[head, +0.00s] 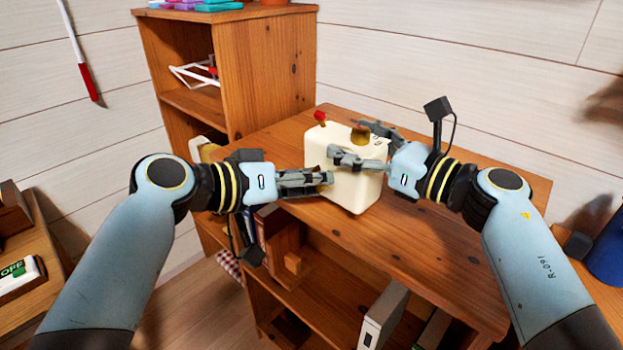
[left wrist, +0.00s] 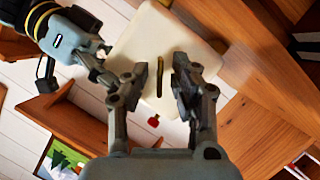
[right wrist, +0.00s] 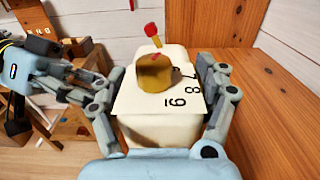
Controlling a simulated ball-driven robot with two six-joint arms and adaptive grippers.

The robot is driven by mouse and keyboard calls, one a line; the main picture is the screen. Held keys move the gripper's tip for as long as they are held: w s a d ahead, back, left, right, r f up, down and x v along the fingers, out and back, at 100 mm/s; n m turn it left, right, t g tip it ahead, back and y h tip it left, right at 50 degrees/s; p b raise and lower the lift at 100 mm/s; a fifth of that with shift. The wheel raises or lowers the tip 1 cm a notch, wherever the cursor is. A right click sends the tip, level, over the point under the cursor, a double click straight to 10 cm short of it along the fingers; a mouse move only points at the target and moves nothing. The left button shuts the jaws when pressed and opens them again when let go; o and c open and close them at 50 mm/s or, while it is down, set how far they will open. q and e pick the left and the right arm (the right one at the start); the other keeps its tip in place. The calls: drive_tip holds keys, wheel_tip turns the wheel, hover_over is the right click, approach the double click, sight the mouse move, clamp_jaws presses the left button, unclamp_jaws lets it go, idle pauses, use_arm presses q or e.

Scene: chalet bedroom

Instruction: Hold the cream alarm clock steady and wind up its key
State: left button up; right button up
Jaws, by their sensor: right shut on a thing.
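The dark brass winding key (left wrist: 159,77) stands out from the clock's plain face, seen edge-on in the left wrist view. My left gripper (left wrist: 158,85) is open there, one finger on each side of the key, with gaps showing. In the head view my left gripper (head: 328,178) hides most of the key.
The wooden top (head: 460,225) is clear to the right of the clock. A taller wooden shelf unit (head: 270,70) stands behind at the left. Books and a grey binder (head: 382,318) sit in the compartments below the top. A pale plank wall is behind.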

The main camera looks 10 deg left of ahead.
use_arm(q)
clamp_jaws()
drive_tip(key=shift+m+y, duration=0.3)
drive_tip(key=shift+m, duration=0.3)
drive_tip(key=shift+o, duration=0.7)
unclamp_jaws()
drive_tip(key=v, duration=1.2)
